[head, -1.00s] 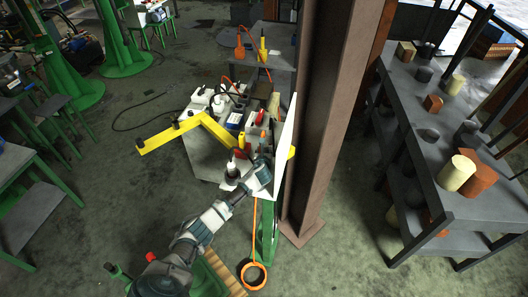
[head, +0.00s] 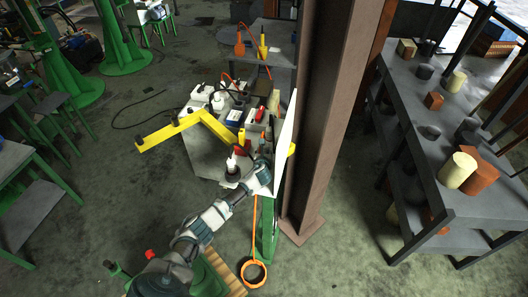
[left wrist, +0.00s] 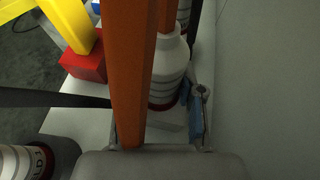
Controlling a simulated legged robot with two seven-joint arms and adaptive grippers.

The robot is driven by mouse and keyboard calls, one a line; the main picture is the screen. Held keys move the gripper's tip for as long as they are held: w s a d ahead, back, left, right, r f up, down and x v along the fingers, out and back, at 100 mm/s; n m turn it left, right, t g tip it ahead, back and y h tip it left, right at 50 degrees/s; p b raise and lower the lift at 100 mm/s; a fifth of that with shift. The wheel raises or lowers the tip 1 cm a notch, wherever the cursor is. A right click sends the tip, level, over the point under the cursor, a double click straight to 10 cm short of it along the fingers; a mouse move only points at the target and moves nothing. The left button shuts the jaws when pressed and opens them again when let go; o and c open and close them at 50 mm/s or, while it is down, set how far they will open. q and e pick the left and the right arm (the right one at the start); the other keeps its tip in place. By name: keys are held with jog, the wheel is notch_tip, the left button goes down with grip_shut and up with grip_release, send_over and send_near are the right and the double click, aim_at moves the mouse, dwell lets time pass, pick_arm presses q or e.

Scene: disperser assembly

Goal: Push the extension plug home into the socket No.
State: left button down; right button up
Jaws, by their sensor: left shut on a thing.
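My left gripper (head: 264,164) is beside the white upright panel (head: 286,140), above the cluttered bench. It is shut on the extension plug, which is mostly hidden by the gripper in the head view. In the left wrist view, a long orange bar (left wrist: 128,75) rises from the gripper's grey body, and I take it for the plug's body. An orange cord (head: 255,222) hangs below the gripper to an orange ring (head: 253,273) near the floor. I cannot pick out the socket or tell whether the plug touches it. My right gripper is not in view.
A white bottle (left wrist: 168,72) and a red block (left wrist: 84,64) stand close to the gripper. A yellow angled bar (head: 172,132) crosses the bench's left side. A brown steel column (head: 328,110) rises just right of the panel. A grey rack (head: 440,150) stands farther right.

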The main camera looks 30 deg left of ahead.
pick_arm(q)
jog(key=shift+f, duration=0.4)
jog(key=c, duration=0.7)
grip_release()
jog(key=shift+f, duration=0.1)
jog(key=shift+o, duration=0.2)
jog(key=shift+s+d, duration=0.1)
jog(key=v, duration=1.1)
jog(key=shift+s+r, duration=0.25)
jog(key=shift+s, duration=0.05)
jog(key=shift+d, duration=0.1)
